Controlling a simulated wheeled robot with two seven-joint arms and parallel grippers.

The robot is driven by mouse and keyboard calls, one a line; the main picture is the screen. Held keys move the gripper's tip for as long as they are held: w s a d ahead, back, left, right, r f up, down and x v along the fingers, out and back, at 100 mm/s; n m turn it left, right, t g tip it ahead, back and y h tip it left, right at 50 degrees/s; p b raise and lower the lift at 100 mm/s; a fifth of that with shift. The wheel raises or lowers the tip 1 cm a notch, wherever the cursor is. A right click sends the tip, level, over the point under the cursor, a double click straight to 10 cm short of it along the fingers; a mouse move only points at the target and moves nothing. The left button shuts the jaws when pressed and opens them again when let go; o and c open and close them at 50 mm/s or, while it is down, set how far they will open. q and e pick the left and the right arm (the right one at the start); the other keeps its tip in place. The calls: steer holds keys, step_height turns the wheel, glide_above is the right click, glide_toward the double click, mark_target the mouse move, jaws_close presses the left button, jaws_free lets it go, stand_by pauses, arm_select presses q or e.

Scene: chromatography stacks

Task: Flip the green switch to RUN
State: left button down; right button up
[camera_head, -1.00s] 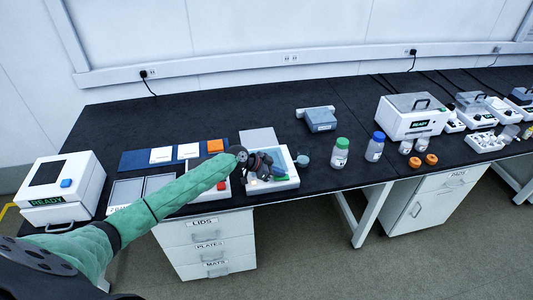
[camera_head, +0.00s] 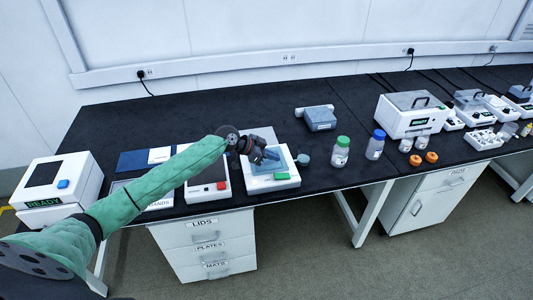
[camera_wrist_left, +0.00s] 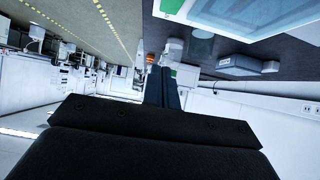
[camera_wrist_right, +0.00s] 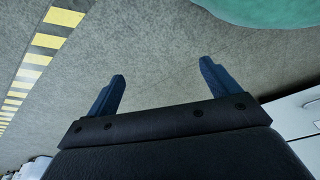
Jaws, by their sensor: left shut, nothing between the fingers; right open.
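The green switch (camera_head: 282,177) is on the front right of a white device (camera_head: 258,186) with a pale blue top panel. Its position is too small to read. My left gripper (camera_head: 272,155) is shut and empty, over the blue panel just behind the switch. In the left wrist view its blue fingers (camera_wrist_left: 162,88) are together, and a green part (camera_wrist_left: 172,6) on a white edge shows at the top. My right gripper (camera_wrist_right: 162,88) is open and empty above the floor in the right wrist view.
A white unit with a red button (camera_head: 221,186) stands just left of the device, partly under my left arm. A small teal-lidded jar (camera_head: 304,160), a green-capped bottle (camera_head: 341,150) and a blue-capped bottle (camera_head: 376,146) stand to the right. The black bench behind is mostly clear.

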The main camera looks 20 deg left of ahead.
arm_select(q)
steer(key=a+r, duration=0.1)
steer(key=s+a+r+b, duration=0.1)
steer(key=r, duration=0.1)
steer(key=shift+s+r, duration=0.1)
steer(key=shift+s, duration=0.05)
arm_select(e)
steer(key=r, duration=0.1)
steer(key=w+a+r, duration=0.1)
steer(key=r, duration=0.1)
steer(key=shift+w+a+r, duration=0.15)
steer(key=shift+w+a, duration=0.05)
steer(key=shift+w, duration=0.1)
arm_select(q)
steer(key=shift+d, duration=0.1)
